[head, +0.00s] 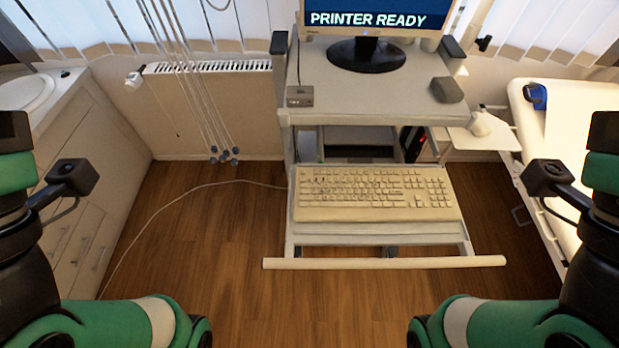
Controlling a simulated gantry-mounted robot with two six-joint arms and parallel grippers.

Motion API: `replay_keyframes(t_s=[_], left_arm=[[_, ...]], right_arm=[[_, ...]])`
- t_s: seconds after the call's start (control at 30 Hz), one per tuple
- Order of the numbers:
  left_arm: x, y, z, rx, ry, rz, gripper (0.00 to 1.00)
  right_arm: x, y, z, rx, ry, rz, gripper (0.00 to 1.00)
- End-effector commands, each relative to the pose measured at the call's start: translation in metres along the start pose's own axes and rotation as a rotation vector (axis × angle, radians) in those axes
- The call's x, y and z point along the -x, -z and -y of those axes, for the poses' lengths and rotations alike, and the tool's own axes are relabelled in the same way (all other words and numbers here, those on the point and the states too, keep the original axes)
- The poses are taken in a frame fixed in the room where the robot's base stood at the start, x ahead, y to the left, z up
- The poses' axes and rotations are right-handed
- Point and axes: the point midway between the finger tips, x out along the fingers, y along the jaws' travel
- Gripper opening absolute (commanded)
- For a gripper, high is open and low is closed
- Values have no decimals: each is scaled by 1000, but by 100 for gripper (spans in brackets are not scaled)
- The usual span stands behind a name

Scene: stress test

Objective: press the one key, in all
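A beige keyboard (376,194) lies on the pull-out shelf of a white computer cart, its long side facing me. Its main keys, arrow keys and number pad show, but the key labels are too small to read, so I cannot tell out single keys. A monitor (379,18) above it shows "PRINTER READY" on a dark blue screen; its top is cut off. My green and black arms stand at the left and right edges, well apart from the keyboard. No fingers of either gripper show. Nothing of mine touches the keyboard.
The cart (375,98) has a pale front bar (384,263) below the keyboard. A small grey box (300,96) and a dark block (447,89) sit on its top. A white cabinet (85,190) stands left, a couch (560,150) right. A cable (190,192) crosses the wooden floor.

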Motion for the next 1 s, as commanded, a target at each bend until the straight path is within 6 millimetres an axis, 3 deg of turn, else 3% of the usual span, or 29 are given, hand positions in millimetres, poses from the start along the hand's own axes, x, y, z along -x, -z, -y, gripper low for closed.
replay_keyframes(t_s=[0.03, 0.17, 0.2, 1.0], left_arm=[[0, 0, 0, 0, 0, 0, 25], [0, 0, 0, 0, 0, 0, 1], [0, 0, 0, 0, 0, 0, 0], [0, 0, 0, 0, 0, 0, 0]], right_arm=[[0, 0, 0, 0, 0, 0, 50], [0, 0, 0, 0, 0, 0, 50], [0, 0, 0, 0, 0, 0, 50], [0, 0, 0, 0, 0, 0, 50]])
